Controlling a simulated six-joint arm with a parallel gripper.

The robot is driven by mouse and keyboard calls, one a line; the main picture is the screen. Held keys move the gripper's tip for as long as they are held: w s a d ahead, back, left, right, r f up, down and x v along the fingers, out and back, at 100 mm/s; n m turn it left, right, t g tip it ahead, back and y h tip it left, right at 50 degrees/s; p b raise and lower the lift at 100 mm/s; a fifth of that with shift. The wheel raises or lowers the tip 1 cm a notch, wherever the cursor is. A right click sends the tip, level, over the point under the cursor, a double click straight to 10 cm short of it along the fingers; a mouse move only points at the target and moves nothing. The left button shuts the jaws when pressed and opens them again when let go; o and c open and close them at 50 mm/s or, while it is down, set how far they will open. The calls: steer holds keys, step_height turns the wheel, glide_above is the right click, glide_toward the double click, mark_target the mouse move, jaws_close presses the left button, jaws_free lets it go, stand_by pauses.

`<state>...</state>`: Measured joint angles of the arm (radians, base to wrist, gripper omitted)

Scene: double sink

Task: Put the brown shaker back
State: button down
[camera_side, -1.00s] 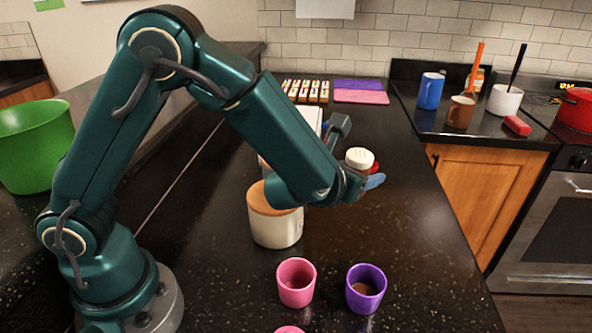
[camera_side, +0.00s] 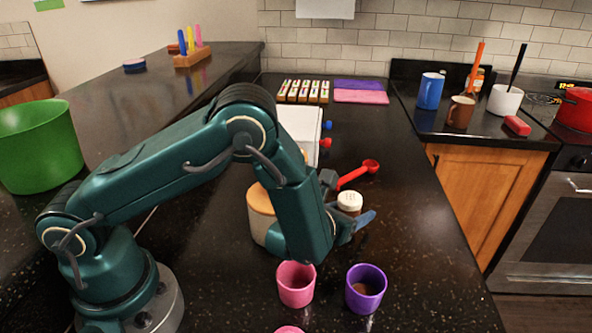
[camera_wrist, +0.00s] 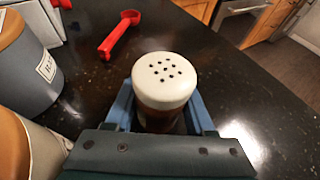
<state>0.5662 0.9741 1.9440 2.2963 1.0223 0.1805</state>
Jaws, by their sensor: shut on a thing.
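The brown shaker has a white cap with dark holes (camera_wrist: 164,80); in the side view its cap (camera_side: 349,203) shows beside my gripper. My gripper (camera_wrist: 165,112) is shut on the shaker, with one blue finger on each side of its body. In the side view the gripper (camera_side: 352,220) is low over the dark counter, behind the pink and purple cups. The shaker looks upright. Most of its body is hidden by the cap and the gripper, and I cannot tell whether its base touches the counter.
A red spoon (camera_side: 358,174) lies behind the shaker. A cream canister with a wooden lid (camera_side: 260,199) stands to the left. A pink cup (camera_side: 296,285) and a purple cup (camera_side: 366,290) with brown contents stand in front. The counter to the right is clear.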

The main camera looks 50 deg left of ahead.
steer(key=shift+f, duration=0.5)
steer(key=shift+f, duration=0.15)
steer(key=shift+c, duration=1.3)
jaws_free()
